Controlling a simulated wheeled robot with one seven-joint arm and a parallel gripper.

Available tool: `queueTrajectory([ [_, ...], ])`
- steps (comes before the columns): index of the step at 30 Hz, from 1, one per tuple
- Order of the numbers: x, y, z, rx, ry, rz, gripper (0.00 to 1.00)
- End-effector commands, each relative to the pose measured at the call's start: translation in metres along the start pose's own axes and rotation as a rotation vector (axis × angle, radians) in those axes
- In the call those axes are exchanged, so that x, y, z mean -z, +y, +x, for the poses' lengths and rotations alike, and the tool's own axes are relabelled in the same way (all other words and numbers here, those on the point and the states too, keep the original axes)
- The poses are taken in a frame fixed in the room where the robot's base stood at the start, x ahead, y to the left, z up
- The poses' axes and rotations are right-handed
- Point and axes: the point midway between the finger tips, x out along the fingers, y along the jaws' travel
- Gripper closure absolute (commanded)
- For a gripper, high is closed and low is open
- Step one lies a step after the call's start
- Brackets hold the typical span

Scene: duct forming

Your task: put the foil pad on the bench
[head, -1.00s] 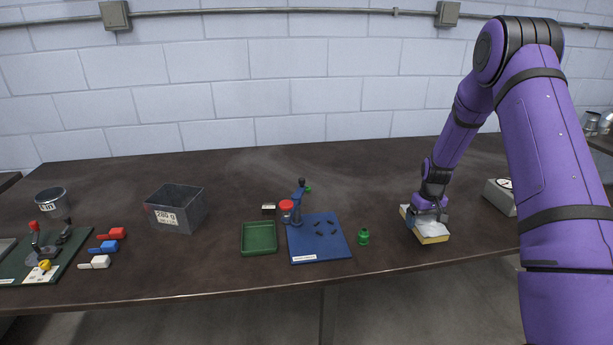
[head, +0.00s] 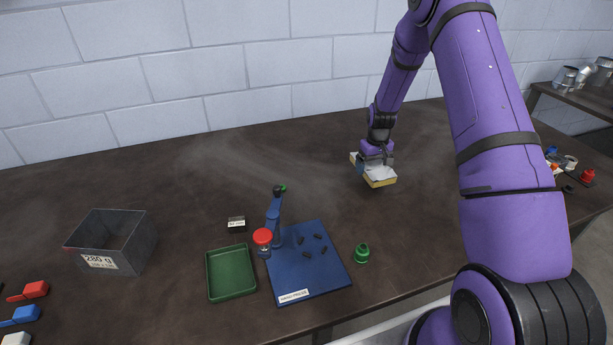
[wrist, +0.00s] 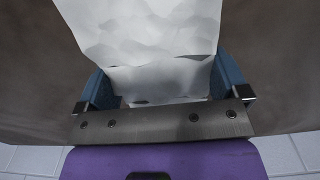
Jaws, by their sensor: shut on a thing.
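The foil pad (head: 381,181) is a flat block with a crumpled silver-white top and a yellow edge. My gripper (head: 375,160) is shut on it from above, over the back right part of the dark bench (head: 200,180). Whether the pad touches the bench or hangs just above it, I cannot tell. In the wrist view the pad's pale foil (wrist: 150,35) runs between my two blue fingers (wrist: 160,90) and out past the top edge. Its underside is hidden there.
A blue board (head: 335,278) with a small press and several dark pieces lies at the front, with a green tray (head: 231,272) to its left and a green knobbed piece (head: 362,254) to its right. A grey bin (head: 110,240) stands further left. The bench around the pad is clear.

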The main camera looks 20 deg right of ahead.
Motion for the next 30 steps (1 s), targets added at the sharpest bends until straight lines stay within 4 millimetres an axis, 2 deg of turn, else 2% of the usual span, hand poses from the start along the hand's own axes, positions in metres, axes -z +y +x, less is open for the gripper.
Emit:
queueTrajectory([
  [1, 0.004, -0.013, 0.001, 0.000, 0.000, -0.005, 0.35],
  [6, 0.019, -0.049, 0.005, -0.001, 0.001, -0.006, 0.35],
  [15, 0.041, -0.105, 0.011, -0.001, 0.001, -0.003, 0.35],
  [26, 0.051, -0.132, 0.014, 0.000, -0.001, -0.003, 0.35],
  [30, 0.051, -0.131, 0.035, 0.000, -0.003, 0.001, 0.35],
])
